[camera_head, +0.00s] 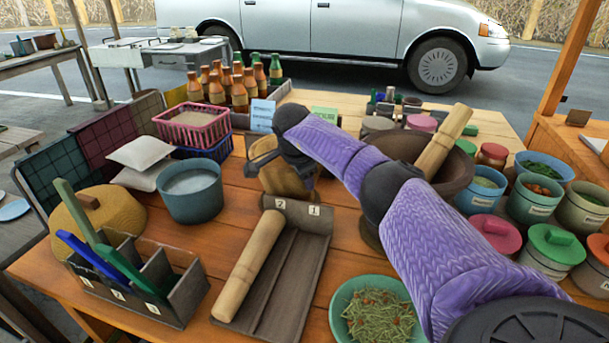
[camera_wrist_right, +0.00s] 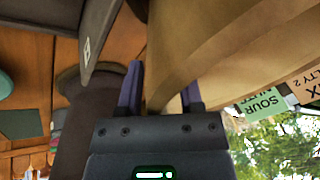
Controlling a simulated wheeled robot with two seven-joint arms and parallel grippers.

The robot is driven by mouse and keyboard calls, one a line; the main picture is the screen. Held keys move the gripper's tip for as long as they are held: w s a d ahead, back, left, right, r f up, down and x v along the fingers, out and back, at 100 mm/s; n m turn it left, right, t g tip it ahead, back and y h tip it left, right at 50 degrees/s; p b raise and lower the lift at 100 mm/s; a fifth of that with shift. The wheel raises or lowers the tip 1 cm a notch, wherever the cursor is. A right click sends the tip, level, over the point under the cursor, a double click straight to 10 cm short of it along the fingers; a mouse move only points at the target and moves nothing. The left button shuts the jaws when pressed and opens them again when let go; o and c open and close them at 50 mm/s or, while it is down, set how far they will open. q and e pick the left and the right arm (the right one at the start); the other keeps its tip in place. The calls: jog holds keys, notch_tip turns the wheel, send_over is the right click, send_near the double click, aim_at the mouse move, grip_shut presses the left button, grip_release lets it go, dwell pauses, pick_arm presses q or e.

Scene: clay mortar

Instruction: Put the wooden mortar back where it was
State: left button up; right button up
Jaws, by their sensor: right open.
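The wooden mortar (camera_head: 287,181), tan and cylinder-like, stands on the table just behind the grey two-slot tray (camera_head: 289,275). My right arm reaches across from the lower right, and its gripper (camera_head: 277,150) is at the mortar's upper part, partly covering it. In the right wrist view the open fingers (camera_wrist_right: 160,95) are at the mortar's tan wall (camera_wrist_right: 215,45), which passes between or just beyond them; contact is unclear. A wooden pestle (camera_head: 250,262) lies in the tray's left slot, labelled 2; slot 1 is empty. My left gripper is not in view.
A dark brown mortar (camera_head: 455,182) with a pestle (camera_head: 443,140) leaning in it stands to the right, partly behind my arm. A blue pot (camera_head: 191,197), a divided box (camera_head: 165,300) and a green bowl (camera_head: 343,300) surround the tray. Lidded pots crowd the right.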

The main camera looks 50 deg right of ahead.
jog(key=shift+a+r, duration=0.1)
jog(key=shift+r, duration=0.35)
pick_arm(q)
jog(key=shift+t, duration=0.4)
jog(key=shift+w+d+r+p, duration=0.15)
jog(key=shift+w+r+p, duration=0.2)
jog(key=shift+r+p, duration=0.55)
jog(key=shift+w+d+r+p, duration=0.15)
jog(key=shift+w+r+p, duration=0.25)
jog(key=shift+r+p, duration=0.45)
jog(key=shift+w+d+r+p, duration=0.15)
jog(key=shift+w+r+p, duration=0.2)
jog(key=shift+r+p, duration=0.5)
pick_arm(e)
jog(key=v, duration=1.1)
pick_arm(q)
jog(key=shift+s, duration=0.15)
pick_arm(e)
jog(key=shift+s+a, duration=0.1)
jog(key=shift+a, duration=0.05)
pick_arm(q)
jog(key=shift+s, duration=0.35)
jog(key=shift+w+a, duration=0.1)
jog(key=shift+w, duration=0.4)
